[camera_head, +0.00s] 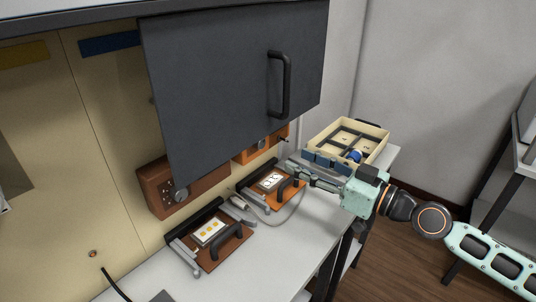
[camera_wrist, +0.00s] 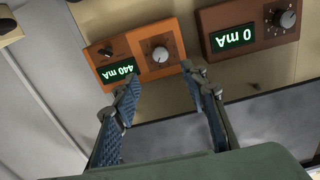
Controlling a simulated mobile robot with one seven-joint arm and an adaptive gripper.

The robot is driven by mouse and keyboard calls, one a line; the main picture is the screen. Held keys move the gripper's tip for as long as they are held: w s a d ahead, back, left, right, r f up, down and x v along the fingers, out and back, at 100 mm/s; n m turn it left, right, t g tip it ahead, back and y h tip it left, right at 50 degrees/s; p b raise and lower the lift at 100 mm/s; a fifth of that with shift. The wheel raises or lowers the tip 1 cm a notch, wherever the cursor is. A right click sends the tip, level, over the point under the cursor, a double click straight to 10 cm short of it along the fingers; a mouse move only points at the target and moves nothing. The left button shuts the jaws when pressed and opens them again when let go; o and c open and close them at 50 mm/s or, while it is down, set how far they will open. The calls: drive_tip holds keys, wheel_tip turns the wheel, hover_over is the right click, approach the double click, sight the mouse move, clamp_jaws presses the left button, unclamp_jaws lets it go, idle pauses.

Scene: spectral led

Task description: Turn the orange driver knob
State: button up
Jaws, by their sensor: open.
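The orange driver (camera_wrist: 142,50) shows in the wrist view, appearing upside down, with a lit display reading 440 mA. Its round silver knob (camera_wrist: 160,54) sits beside the display, and a small dark switch is on the same face. My gripper (camera_wrist: 161,80) is open and empty. Its two fingertips lie to either side of the knob in the picture, apparently short of it; I see no contact. In the head view the orange driver (camera_head: 250,155) is partly hidden by the dark raised panel, and my gripper (camera_head: 293,168) is just right of and below it.
A brown driver (camera_wrist: 250,30) reading 0 mA, with its own knob, stands beside the orange one. A dark panel with a handle (camera_head: 279,85) overhangs the bench in the head view. Two handled fixtures (camera_head: 217,250) and a compartment tray (camera_head: 375,135) occupy the white bench (camera_head: 290,250).

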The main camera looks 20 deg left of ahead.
sight(263, 144)
drive_tip(key=x, duration=1)
drive_tip(key=shift+w+a, duration=0.1)
drive_tip(key=shift+a, duration=0.3)
clamp_jaws()
drive_tip(key=shift+m, duration=0.4)
unclamp_jaws()
drive_tip(key=v, duration=1.2)
idle(0.5)
